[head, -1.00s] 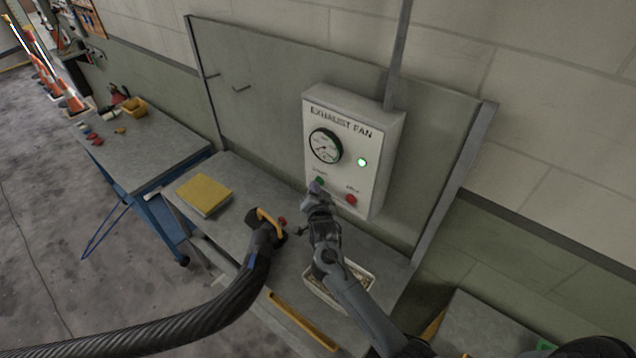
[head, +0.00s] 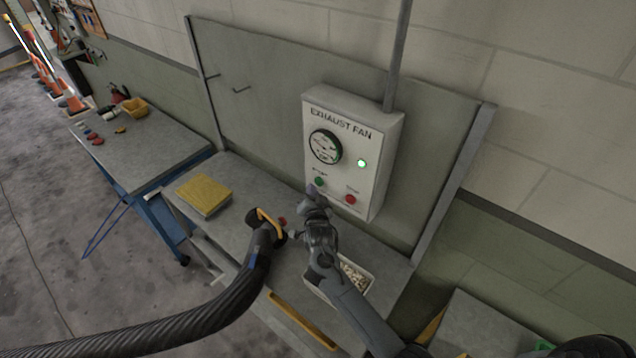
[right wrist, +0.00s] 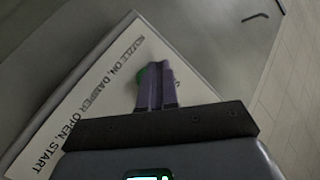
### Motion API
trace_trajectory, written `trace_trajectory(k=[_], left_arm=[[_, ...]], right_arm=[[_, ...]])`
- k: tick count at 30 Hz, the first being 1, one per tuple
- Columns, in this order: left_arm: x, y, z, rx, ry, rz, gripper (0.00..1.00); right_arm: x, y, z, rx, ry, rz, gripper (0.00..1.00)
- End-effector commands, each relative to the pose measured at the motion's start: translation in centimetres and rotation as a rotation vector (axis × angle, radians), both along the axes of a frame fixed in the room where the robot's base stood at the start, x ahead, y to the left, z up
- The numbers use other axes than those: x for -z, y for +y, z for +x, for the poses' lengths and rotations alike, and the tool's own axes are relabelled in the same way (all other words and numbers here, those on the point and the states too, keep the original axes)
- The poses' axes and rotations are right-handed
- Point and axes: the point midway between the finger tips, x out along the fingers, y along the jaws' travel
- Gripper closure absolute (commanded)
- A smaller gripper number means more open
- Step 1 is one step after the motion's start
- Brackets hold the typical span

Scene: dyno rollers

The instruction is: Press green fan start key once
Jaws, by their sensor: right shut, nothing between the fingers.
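The exhaust fan box (head: 347,152) is fixed to the upright grey panel, with a dial gauge (head: 325,146) and a lit green lamp (head: 361,163). The green start key (head: 319,181) is at its lower left, and the red key (head: 350,199) is to the right of it. My right gripper (head: 312,190) is shut and empty, just below the green key in the head view. In the right wrist view its fingers (right wrist: 155,88) overlap part of the green key (right wrist: 141,76). I cannot tell whether they touch it. My left gripper does not show.
A black hose with a yellow-handled end (head: 266,222) lies across the bench front. A side table (head: 150,150) stands further left.

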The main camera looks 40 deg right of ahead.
Motion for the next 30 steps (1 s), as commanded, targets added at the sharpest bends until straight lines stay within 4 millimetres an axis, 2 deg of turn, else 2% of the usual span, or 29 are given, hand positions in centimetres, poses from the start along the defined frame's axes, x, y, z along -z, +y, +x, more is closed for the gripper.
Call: trace_trajectory(k=[8,20,30], left_arm=[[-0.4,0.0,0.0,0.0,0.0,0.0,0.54],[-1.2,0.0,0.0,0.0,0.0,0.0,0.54],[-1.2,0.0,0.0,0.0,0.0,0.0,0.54]], right_arm=[[-0.1,1.2,-0.1,-0.001,-0.001,0.001,1.0],[0.0,4.7,-0.7,-0.001,0.001,0.001,1.0],[0.0,5.0,-0.8,0.0,0.0,0.0,1.0]])
